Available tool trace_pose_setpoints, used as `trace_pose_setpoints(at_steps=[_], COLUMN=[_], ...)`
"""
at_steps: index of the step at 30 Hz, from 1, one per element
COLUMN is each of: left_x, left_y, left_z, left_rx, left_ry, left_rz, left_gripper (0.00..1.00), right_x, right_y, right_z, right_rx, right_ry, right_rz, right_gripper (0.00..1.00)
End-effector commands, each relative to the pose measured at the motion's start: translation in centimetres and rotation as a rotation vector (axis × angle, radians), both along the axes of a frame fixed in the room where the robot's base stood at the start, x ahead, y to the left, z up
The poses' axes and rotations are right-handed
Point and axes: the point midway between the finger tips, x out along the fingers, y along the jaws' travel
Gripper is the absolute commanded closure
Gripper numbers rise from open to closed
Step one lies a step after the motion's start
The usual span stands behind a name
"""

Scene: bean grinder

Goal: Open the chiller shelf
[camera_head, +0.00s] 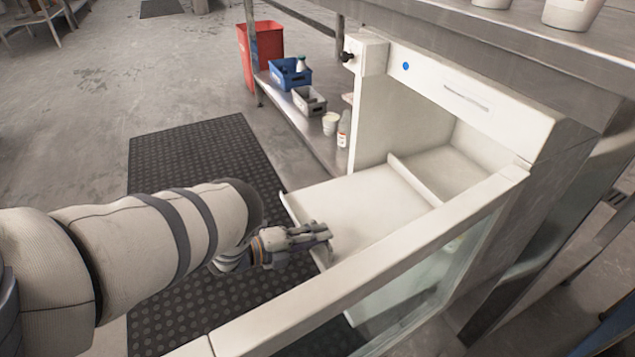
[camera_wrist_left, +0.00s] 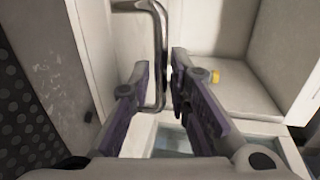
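The white chiller (camera_head: 540,130) stands at the right of the head view with its front open. Its glass-paned door (camera_head: 370,270) stands swung out towards me. A white shelf panel (camera_head: 365,205) juts out of the opening. My left gripper (camera_head: 326,231) is at the shelf's outer front end, beside the door frame. In the left wrist view my left gripper's fingers (camera_wrist_left: 160,62) are apart, with a bent metal handle (camera_wrist_left: 158,40) between them. I cannot tell whether they touch it. My right gripper is not in view.
A low metal shelf (camera_head: 325,155) behind holds a blue crate (camera_head: 290,75), a grey crate (camera_head: 309,101) and bottles. A red bin (camera_head: 262,42) stands beyond. A black mat (camera_head: 200,150) lies on the floor. A counter edge (camera_head: 480,45) overhangs the chiller.

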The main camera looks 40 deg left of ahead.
Motion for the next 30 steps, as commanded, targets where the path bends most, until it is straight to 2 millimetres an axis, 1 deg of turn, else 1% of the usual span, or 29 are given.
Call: trace_pose_setpoints(at_steps=[5,8,11,15,18,21,24,30], left_x=[0.0,-0.7,-2.7,-6.4,-8.5,-10.0,-10.7,-10.9], left_y=[0.0,0.4,1.3,2.7,3.6,4.2,4.4,4.5], left_z=[0.0,0.1,0.5,1.3,1.8,2.1,2.3,2.4], left_rx=[0.0,0.002,0.001,0.002,0.0,0.001,0.0,0.0], left_ry=[0.0,0.003,0.005,0.005,0.004,0.002,0.0,0.0], left_rz=[0.001,0.003,0.004,0.004,0.004,0.002,0.0,0.0], left_gripper=[0.83,0.83,0.83,0.83,0.83,0.83,0.83,0.83], right_x=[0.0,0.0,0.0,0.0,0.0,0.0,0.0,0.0], right_y=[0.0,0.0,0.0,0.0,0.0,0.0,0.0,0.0], right_z=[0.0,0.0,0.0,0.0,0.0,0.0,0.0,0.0], right_rx=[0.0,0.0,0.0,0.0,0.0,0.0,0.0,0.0], right_ry=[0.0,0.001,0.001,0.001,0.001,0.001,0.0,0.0], right_rz=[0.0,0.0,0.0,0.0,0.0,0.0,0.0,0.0], right_gripper=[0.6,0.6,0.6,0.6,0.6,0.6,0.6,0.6])
